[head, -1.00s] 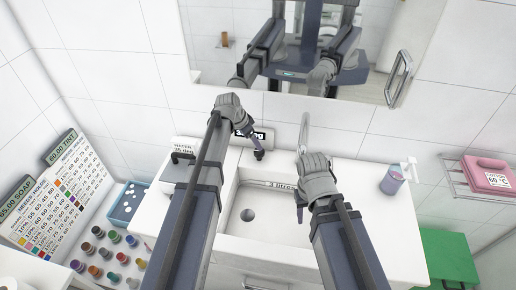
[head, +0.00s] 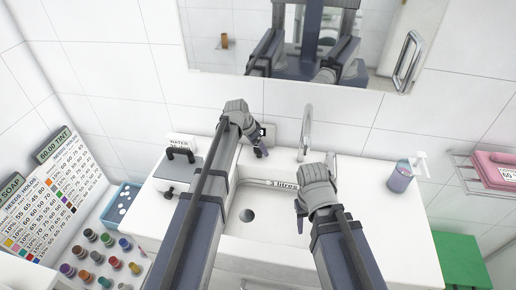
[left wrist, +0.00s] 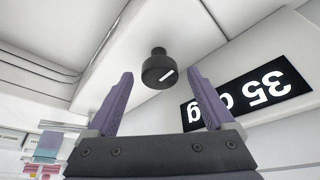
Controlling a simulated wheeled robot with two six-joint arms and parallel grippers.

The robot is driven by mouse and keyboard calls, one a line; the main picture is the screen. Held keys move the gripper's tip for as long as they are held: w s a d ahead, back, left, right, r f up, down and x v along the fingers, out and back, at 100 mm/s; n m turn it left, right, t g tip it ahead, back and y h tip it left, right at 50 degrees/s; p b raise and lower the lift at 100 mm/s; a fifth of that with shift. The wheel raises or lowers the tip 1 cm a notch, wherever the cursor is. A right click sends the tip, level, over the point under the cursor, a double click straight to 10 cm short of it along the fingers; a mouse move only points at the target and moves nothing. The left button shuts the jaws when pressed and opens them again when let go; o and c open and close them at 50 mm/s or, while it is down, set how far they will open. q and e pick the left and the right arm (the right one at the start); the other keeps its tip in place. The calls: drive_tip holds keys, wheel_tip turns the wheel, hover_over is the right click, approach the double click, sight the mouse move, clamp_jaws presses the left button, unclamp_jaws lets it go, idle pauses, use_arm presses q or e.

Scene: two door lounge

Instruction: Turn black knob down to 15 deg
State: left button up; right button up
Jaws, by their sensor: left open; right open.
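The black knob (left wrist: 158,72) is a short dark cylinder with a white line, seen in the left wrist view. The line is tilted there. My left gripper (head: 259,149) is open, and its purple fingers (left wrist: 160,75) stand on both sides of the knob in the left wrist view; I cannot tell if they touch it. A black display (left wrist: 248,93) beside the knob reads "35 deg", upside down in that view. In the head view my left gripper hides most of the display (head: 269,132). My right gripper (head: 301,213) is open and empty over the sink's right side.
A white sink (head: 270,212) with a faucet (head: 306,130) lies below my arms. A white box (head: 180,172) with a black handle stands left of the sink. A soap bottle (head: 402,177) stands on the right counter. A mirror hangs behind.

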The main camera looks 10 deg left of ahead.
use_arm(q)
drive_tip(key=shift+c, duration=0.2)
drive_tip(key=c, duration=1.3)
drive_tip(key=shift+c, duration=0.2)
drive_tip(key=shift+s+n, duration=0.1)
drive_tip(key=shift+n, duration=0.2)
drive_tip(key=n+y, duration=0.1)
drive_tip(key=n, duration=0.2)
drive_tip(key=shift+d+t, duration=0.15)
drive_tip(key=shift+t, duration=0.25)
drive_tip(key=n+y, duration=0.1)
drive_tip(key=n, duration=0.3)
drive_tip(key=shift+d+n+y, duration=0.1)
drive_tip(key=shift+n+y, duration=0.2)
drive_tip(key=shift+y, duration=0.1)
drive_tip(key=n+y, duration=0.1)
drive_tip(key=n, duration=0.3)
drive_tip(key=shift+d+y, duration=0.1)
drive_tip(key=shift+y, duration=0.3)
drive_tip(key=shift+n+g+y, duration=0.3)
drive_tip(key=shift+n+y, duration=0.1)
drive_tip(key=shift+n, duration=1.3)
